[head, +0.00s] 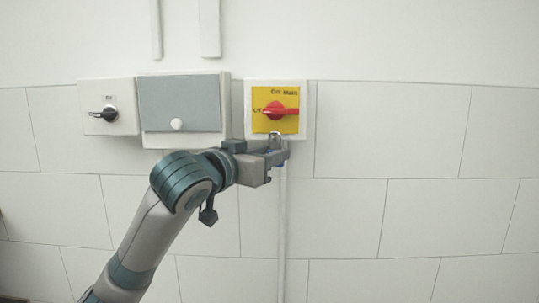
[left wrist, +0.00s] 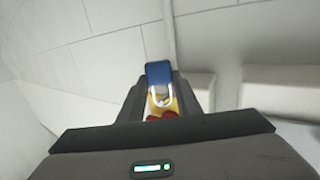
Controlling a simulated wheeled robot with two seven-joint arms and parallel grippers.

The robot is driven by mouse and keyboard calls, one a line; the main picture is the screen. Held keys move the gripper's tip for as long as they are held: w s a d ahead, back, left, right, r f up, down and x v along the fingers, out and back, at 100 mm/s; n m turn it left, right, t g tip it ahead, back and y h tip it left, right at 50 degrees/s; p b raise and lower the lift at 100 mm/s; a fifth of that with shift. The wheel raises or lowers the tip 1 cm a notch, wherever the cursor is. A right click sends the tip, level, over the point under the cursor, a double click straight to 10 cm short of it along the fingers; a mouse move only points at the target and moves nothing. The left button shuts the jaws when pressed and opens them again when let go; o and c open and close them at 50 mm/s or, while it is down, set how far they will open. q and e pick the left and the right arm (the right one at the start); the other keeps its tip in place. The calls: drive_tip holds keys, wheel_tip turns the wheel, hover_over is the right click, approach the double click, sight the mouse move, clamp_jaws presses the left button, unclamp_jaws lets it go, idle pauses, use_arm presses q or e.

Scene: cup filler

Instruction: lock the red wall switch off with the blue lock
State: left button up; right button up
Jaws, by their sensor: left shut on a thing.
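The red wall switch (head: 281,111) is a red knob on a yellow plate in a white box on the wall. Its handle lies roughly level, with a small label at its left. My left gripper (head: 275,152) is just below the yellow plate, shut on the blue lock (left wrist: 158,72). In the head view the lock's metal shackle (head: 275,136) stands up by the plate's lower edge; the fingers hide most of its body. In the left wrist view the shackle overlaps the yellow plate and red knob. I cannot tell whether it passes through anything. My right gripper is not in view.
Left of the switch are a grey-fronted box (head: 180,100) with a white knob and a white box with a black rotary switch (head: 105,114). A pale conduit (head: 282,230) runs down below the red switch. The tiled wall to the right is clear.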

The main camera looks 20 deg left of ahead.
use_arm(q)
drive_tip(key=shift+w+a+f, duration=0.1)
drive_tip(key=shift+w+f, duration=0.05)
drive_tip(key=shift+w, duration=0.1)
idle(0.6)
drive_tip(key=o, duration=1.2)
drive_tip(key=f+b+v, duration=0.1)
drive_tip(key=b+v, duration=0.8)
drive_tip(key=v, duration=0.8)
drive_tip(key=shift+s+r+b, duration=0.2)
drive_tip(key=shift+r+b, duration=0.1)
drive_tip(key=shift+r, duration=0.15)
